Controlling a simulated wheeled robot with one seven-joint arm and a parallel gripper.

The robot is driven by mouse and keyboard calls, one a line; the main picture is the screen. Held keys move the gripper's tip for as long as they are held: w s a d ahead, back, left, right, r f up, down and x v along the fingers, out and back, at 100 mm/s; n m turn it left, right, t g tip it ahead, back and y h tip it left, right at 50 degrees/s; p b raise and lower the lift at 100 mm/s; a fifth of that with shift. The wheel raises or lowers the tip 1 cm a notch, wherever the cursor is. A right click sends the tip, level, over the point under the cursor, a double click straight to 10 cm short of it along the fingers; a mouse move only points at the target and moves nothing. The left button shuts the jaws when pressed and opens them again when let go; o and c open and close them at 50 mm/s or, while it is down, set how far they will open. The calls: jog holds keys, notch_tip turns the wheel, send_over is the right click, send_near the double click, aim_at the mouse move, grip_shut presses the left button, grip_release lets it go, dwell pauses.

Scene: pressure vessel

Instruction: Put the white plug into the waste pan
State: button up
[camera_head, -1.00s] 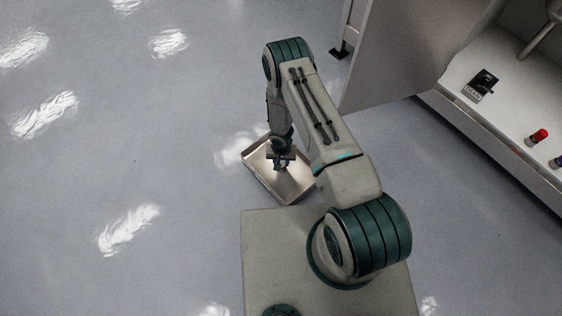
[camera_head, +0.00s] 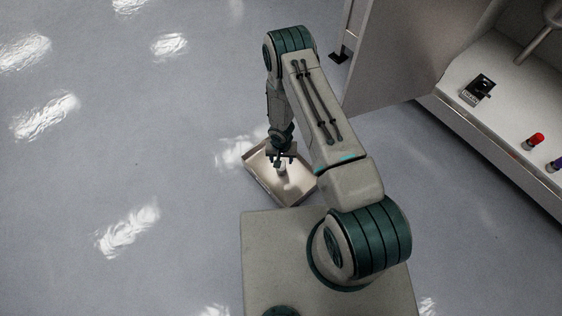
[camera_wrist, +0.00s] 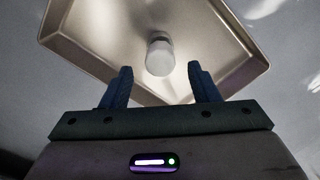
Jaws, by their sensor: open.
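The white plug (camera_wrist: 160,56) is a short pale cylinder, seen in the wrist view just beyond and between my fingertips, apart from both. It also shows as a small white spot under my gripper in the head view (camera_head: 282,169). The waste pan (camera_wrist: 92,22) is a shallow metal tray with a raised rim, and it fills the background behind the plug. In the head view the pan (camera_head: 297,190) lies on the floor in front of my base. My gripper (camera_wrist: 158,88) is open, pointing down over the pan. Whether the plug touches the pan floor I cannot tell.
A white counter (camera_head: 505,110) at the right carries a small black-and-white device (camera_head: 479,88), a red-capped item (camera_head: 534,141) and a purple-topped item (camera_head: 556,164). A grey panel (camera_head: 395,50) stands beside it. The floor (camera_head: 60,190) at the left is clear.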

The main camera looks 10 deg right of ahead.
jog(key=w+d+r+t+h+p, duration=0.1)
jog(key=d+r, duration=0.2)
jog(key=r, duration=1.4)
jog(key=w+d+r+h+p, duration=0.1)
jog(key=d+r, duration=0.3)
jog(key=r, duration=1.3)
jog(key=s+d+r+n+y, duration=0.2)
jog(key=s+r, duration=1.7)
jog(key=r, duration=0.1)
jog(key=shift+s+r, duration=0.25)
jog(key=shift+s, duration=0.1)
